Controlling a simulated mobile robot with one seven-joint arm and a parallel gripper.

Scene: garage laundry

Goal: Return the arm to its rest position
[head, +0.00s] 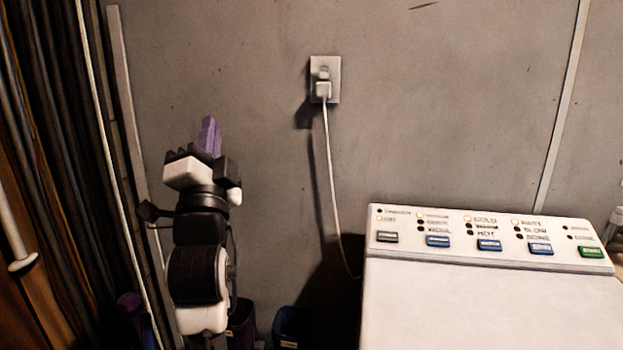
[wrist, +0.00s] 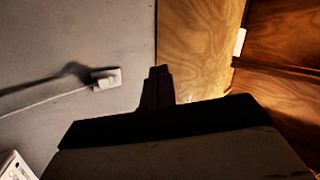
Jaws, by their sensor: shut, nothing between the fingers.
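My arm rises at the left of the head view, in front of the grey wall. My gripper (head: 209,136) is at its top, with purple fingers pointing up and closed together. In the wrist view my gripper (wrist: 158,85) shows as dark fingers side by side, with no gap and nothing held. It is apart from the wall outlet and the washer.
A white washer (head: 480,305) with a button panel stands at the right. A plug sits in a wall outlet (head: 333,67), and its cord (head: 331,180) hangs down behind the washer. Dark bins (head: 290,325) stand low by the wall. Wooden panels (wrist: 200,40) show in the wrist view.

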